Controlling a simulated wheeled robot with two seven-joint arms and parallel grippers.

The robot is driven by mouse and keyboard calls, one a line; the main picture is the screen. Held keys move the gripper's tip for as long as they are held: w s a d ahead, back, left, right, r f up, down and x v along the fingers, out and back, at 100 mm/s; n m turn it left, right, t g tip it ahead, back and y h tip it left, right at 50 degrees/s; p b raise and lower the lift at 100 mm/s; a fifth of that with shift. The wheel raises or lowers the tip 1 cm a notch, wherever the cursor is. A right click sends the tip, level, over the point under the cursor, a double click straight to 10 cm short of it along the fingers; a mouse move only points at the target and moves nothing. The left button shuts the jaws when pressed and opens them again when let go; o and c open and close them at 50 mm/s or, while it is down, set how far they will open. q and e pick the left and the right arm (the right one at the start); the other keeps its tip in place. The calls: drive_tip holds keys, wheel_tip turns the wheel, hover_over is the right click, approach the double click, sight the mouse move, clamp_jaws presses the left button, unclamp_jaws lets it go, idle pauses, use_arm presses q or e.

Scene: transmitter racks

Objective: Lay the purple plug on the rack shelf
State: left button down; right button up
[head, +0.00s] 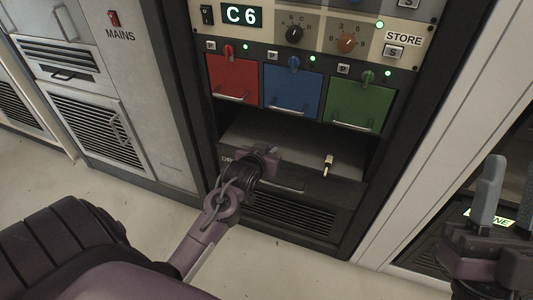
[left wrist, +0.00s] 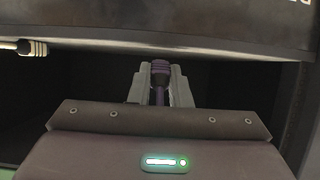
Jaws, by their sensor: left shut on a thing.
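My left gripper (head: 268,160) reaches into the open bay under the coloured drawers, low over the rack shelf (head: 313,190). In the left wrist view its grey fingers (left wrist: 160,85) are shut on the purple plug (left wrist: 160,67), whose dark purple ribbed end shows between them. In the head view the plug is hidden by the gripper and wrist. I cannot tell whether the plug touches the shelf. My right gripper (head: 508,192) is open and empty at the right, well away from the shelf.
Another plug, pale with a brass tip (head: 328,165), lies on the shelf to the right of my left gripper; it also shows in the left wrist view (left wrist: 30,47). Red (head: 233,77), blue (head: 292,92) and green (head: 358,105) drawers hang above the bay. A vent grille (head: 290,213) is below.

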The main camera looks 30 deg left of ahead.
use_arm(q)
drive_tip(key=w, duration=0.2)
drive_tip(key=shift+w+a+f, duration=0.15)
drive_tip(key=shift+w+a, duration=0.2)
drive_tip(key=shift+w+a+f, duration=0.15)
drive_tip(key=shift+w+a, duration=0.05)
drive_tip(key=shift+w, duration=0.7)
use_arm(e)
drive_tip(key=shift+w+a+f+g, duration=0.15)
drive_tip(key=shift+w+f+g, duration=0.25)
drive_tip(key=shift+f, duration=0.15)
use_arm(q)
drive_tip(key=c, duration=1.3)
unclamp_jaws()
